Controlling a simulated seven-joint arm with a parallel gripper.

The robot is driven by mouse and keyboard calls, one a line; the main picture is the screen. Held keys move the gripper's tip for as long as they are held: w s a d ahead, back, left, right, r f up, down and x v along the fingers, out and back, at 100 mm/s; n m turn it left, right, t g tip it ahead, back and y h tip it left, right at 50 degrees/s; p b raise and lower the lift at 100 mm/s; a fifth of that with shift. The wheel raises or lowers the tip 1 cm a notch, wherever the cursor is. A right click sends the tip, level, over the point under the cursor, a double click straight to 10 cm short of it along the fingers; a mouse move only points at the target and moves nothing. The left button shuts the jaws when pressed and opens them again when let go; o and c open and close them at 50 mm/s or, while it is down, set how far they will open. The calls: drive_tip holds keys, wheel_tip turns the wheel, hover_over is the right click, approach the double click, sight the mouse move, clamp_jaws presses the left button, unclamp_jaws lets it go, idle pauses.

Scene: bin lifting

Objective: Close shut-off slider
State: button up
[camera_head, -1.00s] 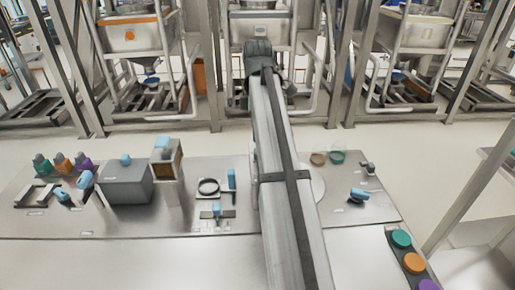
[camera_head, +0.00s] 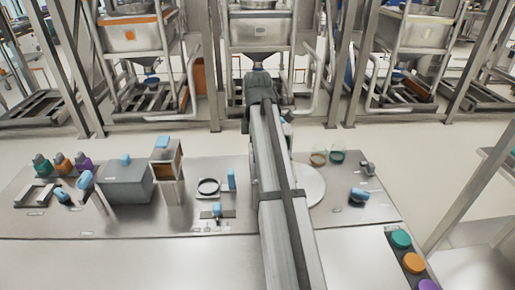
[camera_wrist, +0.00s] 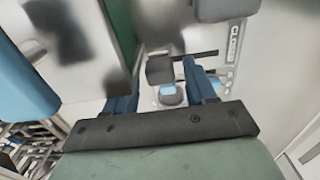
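My gripper (camera_wrist: 160,92) shows in the wrist view with its two dark blue fingers apart. In the head view my arm hides the gripper. A small fixture with a blue knob on a flat base (camera_head: 216,210) stands on the bench left of my arm; it may be the shut-off slider, but I cannot tell for sure. A taller blue handle (camera_head: 232,180) stands beside it.
Coloured buttons (camera_head: 401,239) sit at front right. The bench front is mostly clear.

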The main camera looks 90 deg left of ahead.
clamp_jaws()
idle(0.3)
drive_tip(key=d, duration=0.5)
drive_tip(key=shift+d, duration=0.3)
drive_tip(key=shift+o, duration=0.6)
unclamp_jaws()
drive_tip(key=shift+a+r, duration=0.1)
wheel_tip(320, 180, up, 14)
idle(0.5)
